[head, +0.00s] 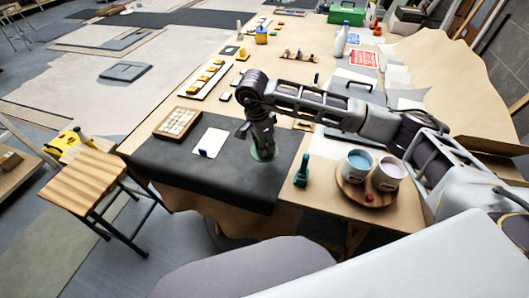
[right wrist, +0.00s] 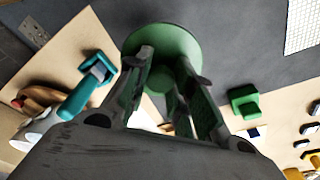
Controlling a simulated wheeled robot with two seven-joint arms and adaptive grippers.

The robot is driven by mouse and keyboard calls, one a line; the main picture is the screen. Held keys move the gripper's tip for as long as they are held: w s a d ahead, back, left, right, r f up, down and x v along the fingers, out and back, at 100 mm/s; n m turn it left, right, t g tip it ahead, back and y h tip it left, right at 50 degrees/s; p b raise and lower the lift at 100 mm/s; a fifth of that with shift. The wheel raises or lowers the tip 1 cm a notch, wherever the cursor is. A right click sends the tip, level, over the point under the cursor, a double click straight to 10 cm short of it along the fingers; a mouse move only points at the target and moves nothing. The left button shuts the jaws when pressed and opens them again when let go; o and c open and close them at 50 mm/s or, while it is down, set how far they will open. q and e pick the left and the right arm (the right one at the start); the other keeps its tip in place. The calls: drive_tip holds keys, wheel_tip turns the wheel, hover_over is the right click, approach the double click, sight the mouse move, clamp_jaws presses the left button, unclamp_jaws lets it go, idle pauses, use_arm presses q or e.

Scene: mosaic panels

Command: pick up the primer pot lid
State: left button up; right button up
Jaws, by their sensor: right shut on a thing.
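The primer pot lid is a round green disc with a small knob, under my right gripper in the head view (head: 264,155). It also shows at the top of the right wrist view (right wrist: 170,38). My right gripper (head: 262,146) points down over the dark mat (head: 185,172) and is shut on the lid's knob; its fingers (right wrist: 178,70) hide part of the lid. I cannot tell whether the lid touches the mat. Two open pots, one blue inside (head: 358,160) and one pale pink (head: 388,170), stand on a round wooden tray. My left gripper is not in view.
A teal tool (head: 302,171) stands right of the mat; it also shows in the wrist view (right wrist: 88,88). A white card (head: 210,141) and a tile tray (head: 178,123) lie on the mat's left side. A wooden stool (head: 80,188) stands left of the table. The mat's front is clear.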

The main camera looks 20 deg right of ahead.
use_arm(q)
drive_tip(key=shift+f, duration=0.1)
use_arm(e)
drive_tip(key=shift+r, duration=0.45)
drive_tip(key=shift+d, duration=0.1)
